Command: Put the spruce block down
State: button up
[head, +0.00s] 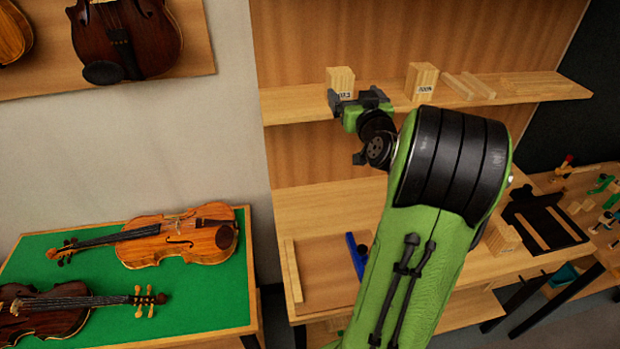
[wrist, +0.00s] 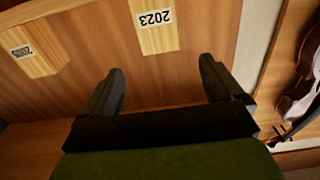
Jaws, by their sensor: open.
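A pale spruce block (head: 341,77) with a label on its front stands upright on the upper shelf, just behind my gripper. In the wrist view the block (wrist: 152,22) carries a label reading 2023 and lies beyond the gap between the fingers, cut off by the frame's top edge. My gripper (head: 358,97) is in front of the shelf edge. In the wrist view my gripper (wrist: 161,70) is open, with nothing between its fingers, and appears apart from the block. A second labelled block (head: 422,82) stands to the right on the shelf; it also shows in the wrist view (wrist: 28,50).
Thin wood strips (head: 468,86) lie on the shelf (head: 545,88) right of the blocks. Below is a workbench (head: 335,205) with a blue tool (head: 355,256). Violins (head: 180,238) lie on a green-topped table (head: 215,290) at left. Shelf space between the two blocks is clear.

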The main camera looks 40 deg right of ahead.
jog(key=s+a+f+n+g+y, duration=0.1)
jog(key=a+n+g+y, duration=0.2)
jog(key=a, duration=1.1)
jog(key=s+a+f+n+g+y, duration=0.1)
jog(key=a+f+n+y, duration=0.3)
jog(key=a, duration=0.9)
jog(key=s+a+f+g+y+b, duration=0.1)
jog(key=s+a+f+g+b, duration=0.1)
jog(key=s, duration=0.7)
jog(key=s+a+f+m+g+b, duration=0.1)
jog(key=s+a+f+g, duration=0.3)
jog(key=s, duration=0.6)
jog(key=shift+s+a+f+y+b, duration=0.15)
jog(key=shift+a+f+y+b, duration=0.25)
jog(key=shift+a+f, duration=0.65)
jog(key=shift+a+r, duration=0.15)
jog(key=shift+r, duration=0.1)
